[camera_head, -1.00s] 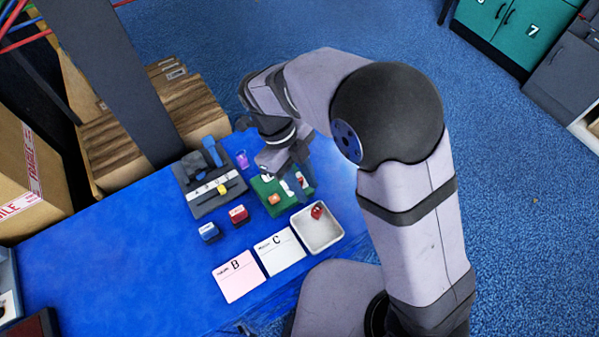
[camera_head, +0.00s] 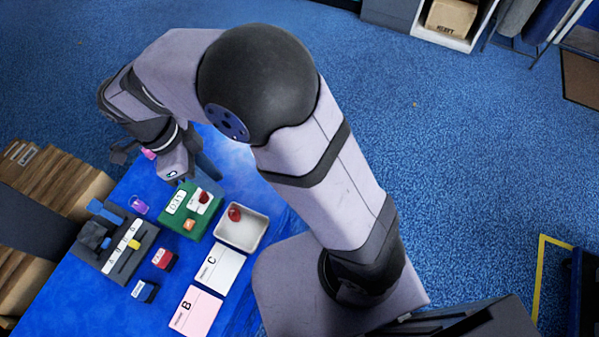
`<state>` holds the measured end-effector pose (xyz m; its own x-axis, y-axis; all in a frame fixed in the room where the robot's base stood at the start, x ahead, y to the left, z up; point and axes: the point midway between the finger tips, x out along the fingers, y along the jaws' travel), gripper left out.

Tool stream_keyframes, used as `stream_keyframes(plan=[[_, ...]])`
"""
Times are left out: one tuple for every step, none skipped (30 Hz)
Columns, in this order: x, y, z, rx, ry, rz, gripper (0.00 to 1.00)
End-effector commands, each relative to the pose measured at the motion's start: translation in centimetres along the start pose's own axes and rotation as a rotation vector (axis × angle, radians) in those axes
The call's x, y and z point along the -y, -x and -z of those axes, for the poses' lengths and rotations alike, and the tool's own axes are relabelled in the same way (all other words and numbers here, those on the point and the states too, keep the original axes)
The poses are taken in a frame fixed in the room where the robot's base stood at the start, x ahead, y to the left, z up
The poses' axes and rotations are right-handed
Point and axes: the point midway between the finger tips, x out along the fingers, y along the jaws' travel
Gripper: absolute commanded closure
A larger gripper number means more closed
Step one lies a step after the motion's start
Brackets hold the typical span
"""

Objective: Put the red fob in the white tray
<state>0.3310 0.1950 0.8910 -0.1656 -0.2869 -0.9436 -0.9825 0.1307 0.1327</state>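The white tray (camera_head: 243,236) stands on the blue table, right of the green board. A small red object, which looks like the red fob (camera_head: 235,213), lies inside it near its upper left wall. My gripper (camera_head: 196,166) is beyond the green board, away from the tray and apart from the red object. My arm partly covers it, and I cannot tell whether its fingers are open or shut. Nothing is visibly held in it.
The green board (camera_head: 176,217) carries a white label, a red knob-like part and an orange block (camera_head: 189,224). A purple fob (camera_head: 138,204), a dark grey rack (camera_head: 120,258), red (camera_head: 164,259) and blue (camera_head: 144,291) blocks, and cards C (camera_head: 220,268) and B (camera_head: 196,311) lie nearby.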

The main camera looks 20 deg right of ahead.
Motion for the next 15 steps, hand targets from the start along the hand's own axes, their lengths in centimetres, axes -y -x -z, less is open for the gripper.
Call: stream_keyframes(plan=[[0.3,-0.3,1.2,0.02,0.064,-0.006,0.75],[0.5,-0.5,1.8,0.033,0.115,-0.005,0.75],[0.7,-0.8,2.7,0.05,0.185,-0.005,0.75],[0.9,-1.0,3.4,0.063,0.239,-0.002,0.75],[1.0,-1.3,4.1,0.075,0.294,0.0,0.75],[1.1,-1.6,5.0,0.092,0.365,0.006,0.75],[1.2,-1.8,5.6,0.105,0.419,0.014,0.75],[1.2,-2.1,6.2,0.116,0.473,0.019,0.75],[1.3,-2.5,7.0,0.131,0.543,0.031,0.75],[1.3,-2.8,7.7,0.141,0.597,0.04,0.75],[1.2,-3.0,8.3,0.15,0.65,0.051,0.75],[1.2,-3.4,9.1,0.161,0.72,0.066,0.75],[1.1,-3.7,9.7,0.168,0.774,0.078,0.75],[1.1,-4.0,10.3,0.175,0.825,0.093,0.75],[1.0,-4.4,11.1,0.183,0.894,0.111,0.75]])
